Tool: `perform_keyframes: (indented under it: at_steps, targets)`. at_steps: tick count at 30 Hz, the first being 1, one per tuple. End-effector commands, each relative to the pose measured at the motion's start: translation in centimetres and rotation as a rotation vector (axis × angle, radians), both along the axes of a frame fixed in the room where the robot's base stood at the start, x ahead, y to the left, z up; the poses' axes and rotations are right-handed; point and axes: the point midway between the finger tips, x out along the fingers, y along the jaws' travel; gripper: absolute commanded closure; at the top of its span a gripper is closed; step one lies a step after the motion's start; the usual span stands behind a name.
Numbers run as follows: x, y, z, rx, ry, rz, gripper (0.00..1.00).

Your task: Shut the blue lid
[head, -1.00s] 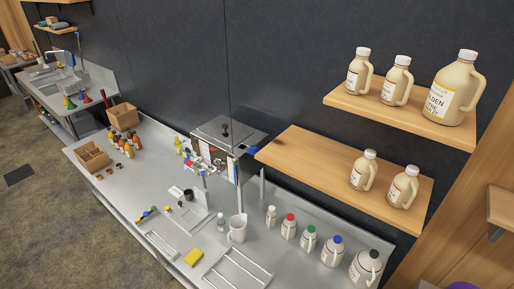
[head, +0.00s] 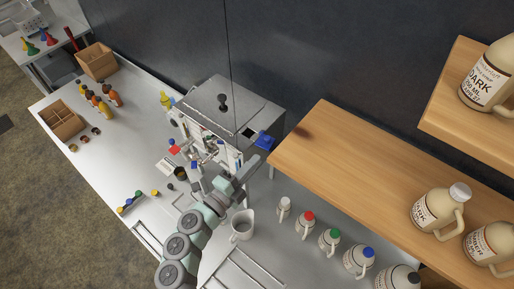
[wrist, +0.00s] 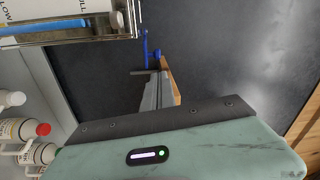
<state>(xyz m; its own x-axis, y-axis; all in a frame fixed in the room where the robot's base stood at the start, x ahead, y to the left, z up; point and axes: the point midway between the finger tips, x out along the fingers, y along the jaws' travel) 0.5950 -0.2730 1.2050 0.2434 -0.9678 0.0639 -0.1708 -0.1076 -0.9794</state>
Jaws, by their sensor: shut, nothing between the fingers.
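The blue lid (head: 265,141) is a small blue part at the right side of the steel evaporator (head: 222,108). In the wrist view a blue part (wrist: 147,46) stands upright against the dark wall, with a thin arm to the side; how far the lid stands open is unclear. My gripper (head: 254,164) is shut and empty, just below and in front of the blue lid in the head view, apparently with a small gap. In the wrist view its grey fingers (wrist: 158,90) point toward the blue part, partly hidden by the wrist housing.
A wooden shelf (head: 340,150) runs close to the right of the blue lid. A white pitcher (head: 242,225) and several jugs with coloured caps, one red-capped (head: 304,223), stand on the steel bench below. The dark wall (head: 310,60) is behind the evaporator.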

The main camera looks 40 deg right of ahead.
Motion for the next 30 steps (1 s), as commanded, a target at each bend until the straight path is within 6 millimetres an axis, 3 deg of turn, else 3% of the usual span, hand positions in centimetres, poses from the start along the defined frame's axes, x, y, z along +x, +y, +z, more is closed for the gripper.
perform_keyframes:
  at_steps: [6, 12, 18, 30]
  targets:
    - [0.8, -4.3, 0.8, -0.004, -0.002, -0.007, 1.00]
    - [1.6, -7.0, 0.9, -0.004, -0.001, -0.005, 1.00]
    - [1.8, -8.0, 0.7, -0.003, 0.001, -0.005, 1.00]
    - [1.8, -8.1, 0.6, -0.003, 0.000, -0.010, 1.00]
